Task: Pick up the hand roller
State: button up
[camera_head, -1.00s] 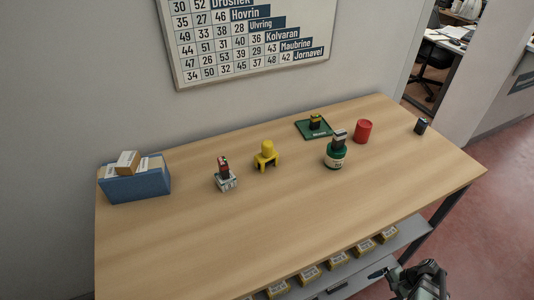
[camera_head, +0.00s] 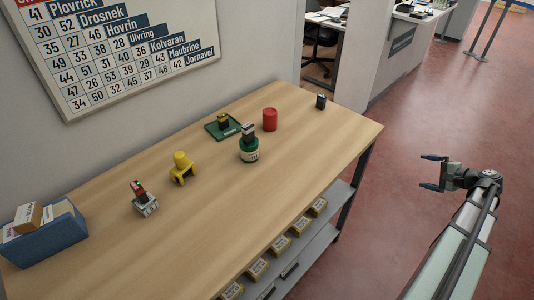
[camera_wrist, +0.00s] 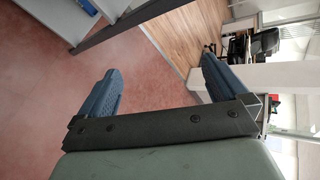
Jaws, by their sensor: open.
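I cannot tell for sure which item on the counter is the hand roller; all are small here. A red-and-black piece (camera_head: 139,188) stands on a small grey-white block (camera_head: 147,206). A grey-and-black piece (camera_head: 248,131) sits on a round green container (camera_head: 249,152). A yellow-and-black piece (camera_head: 222,118) is on a green tray (camera_head: 213,132). A small dark block (camera_head: 321,102) stands near the far right end. My gripper (camera_head: 431,172) is open and empty, right of the counter over the floor. The wrist view shows its two blue fingers (camera_wrist: 158,68) apart.
The wooden counter (camera_head: 200,225) also bears a yellow domed stand (camera_head: 182,168), a red cylinder (camera_head: 270,120) and a blue box (camera_head: 50,240) with small cartons. Its front middle is clear. A lower shelf (camera_head: 310,250) holds several yellow boxes. Red floor lies right of it.

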jog(key=w+a+r+n+y, duration=0.1)
jog(key=w+a+r+n, duration=0.2)
jog(key=r, duration=0.7)
jog(key=w+a+r+n+g+y, duration=0.1)
jog(key=w+a+r+n+g, duration=0.2)
jog(key=a, duration=0.8)
jog(key=w+a+r+n+g, duration=0.1)
jog(key=w+a+r+n, duration=0.3)
jog(key=a, duration=0.7)
jog(key=w+a+r+n+g+y, duration=0.1)
jog(key=w+a+n+g, duration=0.3)
jog(key=a, duration=0.7)
jog(key=n+g+h, duration=0.3)
jog(key=n+h, duration=0.2)
jog(key=n, duration=1.2)
send_near(181, 153)
jog(key=x, duration=0.8)
jog(key=shift+f, duration=0.15)
jog(key=shift+x, duration=2.7)
jog(key=shift+w+d, duration=0.1)
jog(key=shift+w, duration=0.05)
